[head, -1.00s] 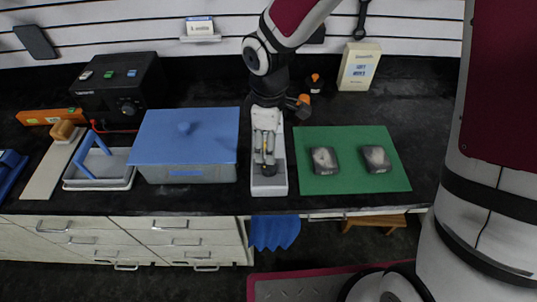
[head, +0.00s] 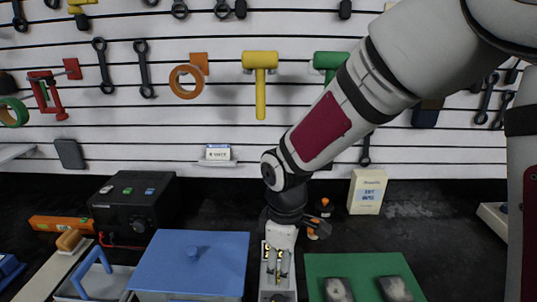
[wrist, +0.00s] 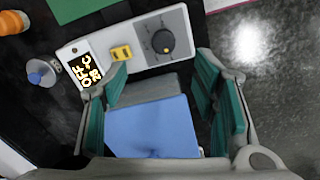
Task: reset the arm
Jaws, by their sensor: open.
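My gripper (head: 282,236) points down over the white device at the middle of the bench in the head view, and its fingers are hard to make out there. In the wrist view my gripper (wrist: 160,76) is open, with teal-padded fingers apart and nothing held between them. Beyond the fingers lies a grey box with a blue lid (wrist: 165,122). In the head view the blue lid (head: 195,265) is left of my gripper.
A green mat (head: 350,266) with two dark-and-grey lumps lies at right. A black power unit (head: 135,207) stands at left, and a cream box (head: 367,190) and an orange-capped bottle (head: 324,207) stand behind. Tools hang on the slatted wall (head: 225,130).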

